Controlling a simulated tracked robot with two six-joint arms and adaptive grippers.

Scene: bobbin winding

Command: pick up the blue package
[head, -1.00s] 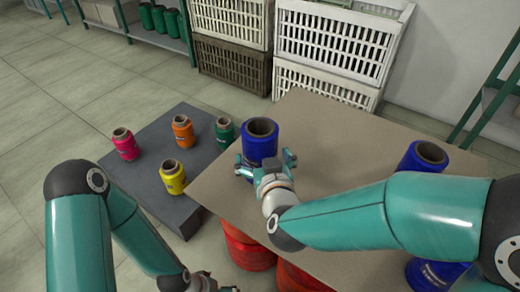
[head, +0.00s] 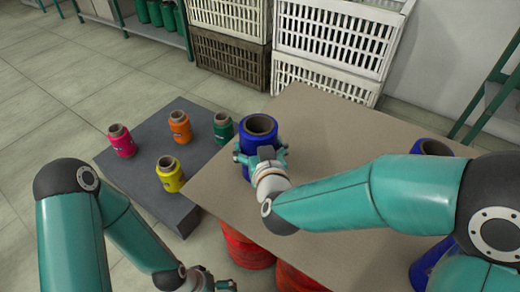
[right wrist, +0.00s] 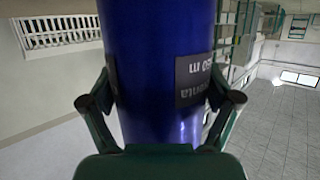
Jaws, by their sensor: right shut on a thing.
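The blue package is a blue bobbin (head: 258,127) with a hollow core, upright at the near left part of the beige table (head: 330,140). My right gripper (head: 262,157) is shut on it from the near side. In the right wrist view the blue bobbin (right wrist: 155,60) with a dark label fills the middle, between the two fingers of my right gripper (right wrist: 160,110). Whether its base touches the table is hidden. My left gripper (head: 212,283) is low at the bottom edge, away from the bobbin, and its fingers are too unclear to judge.
A grey platform (head: 150,130) at left holds pink (head: 121,141), orange (head: 180,127), green (head: 223,128) and yellow (head: 170,174) bobbins. Another blue bobbin (head: 432,148) stands behind my right arm. Red bobbins (head: 245,245) are below the table. Crates (head: 330,45) stand behind.

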